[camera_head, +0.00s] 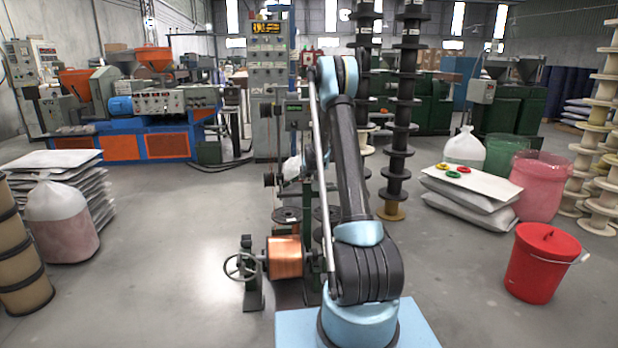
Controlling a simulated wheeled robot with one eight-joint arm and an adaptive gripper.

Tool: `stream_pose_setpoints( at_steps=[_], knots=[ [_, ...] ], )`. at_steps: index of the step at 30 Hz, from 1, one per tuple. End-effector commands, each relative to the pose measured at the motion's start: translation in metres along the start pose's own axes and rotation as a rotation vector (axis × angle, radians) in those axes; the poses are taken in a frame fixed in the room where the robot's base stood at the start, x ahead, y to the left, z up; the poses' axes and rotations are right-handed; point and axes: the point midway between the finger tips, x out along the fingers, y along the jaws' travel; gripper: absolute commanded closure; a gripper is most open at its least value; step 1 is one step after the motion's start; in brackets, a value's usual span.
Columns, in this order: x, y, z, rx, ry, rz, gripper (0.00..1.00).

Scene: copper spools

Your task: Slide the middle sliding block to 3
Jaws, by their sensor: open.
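I cannot make out the middle sliding block or a mark 3 in this view. A green winding machine with a small control box (297,115) stands straight ahead, partly hidden by my arm. A copper spool (284,258) is mounted low on it, with a handwheel (241,267) to its left. My arm rises in the middle and bends over at the top, away from me. Its far end drops behind the upright link, so I cannot see my gripper's fingers. A pale shape (292,167) shows beside the arm; I cannot tell what it is.
A tall control cabinet (269,75) stands behind the machine. Black spool stacks (402,130) stand to the right. A red bucket (543,262) and white sacks (465,205) are at right. Floor at left centre is clear.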

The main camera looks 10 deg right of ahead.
Motion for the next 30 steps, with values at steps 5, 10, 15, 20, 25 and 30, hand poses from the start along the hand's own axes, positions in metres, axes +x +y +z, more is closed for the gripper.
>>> stream_pose_setpoints(
  at_steps=[5, 10, 15, 20, 25, 30],
  knots=[
    [0.000, 0.000, 0.000, 0.000, 0.000, 0.000, 0.58],
    [0.000, 0.000, 0.000, 0.000, 0.000, 0.000, 0.90],
    [0.000, 0.000, 0.000, 0.000, 0.000, 0.000, 1.00],
    [0.006, -0.016, 0.006, -0.003, 0.000, -0.003, 1.00],
    [0.019, -0.044, 0.018, -0.003, 0.000, -0.002, 1.00],
    [0.023, -0.056, 0.023, -0.001, 0.000, -0.002, 1.00]
  ],
)
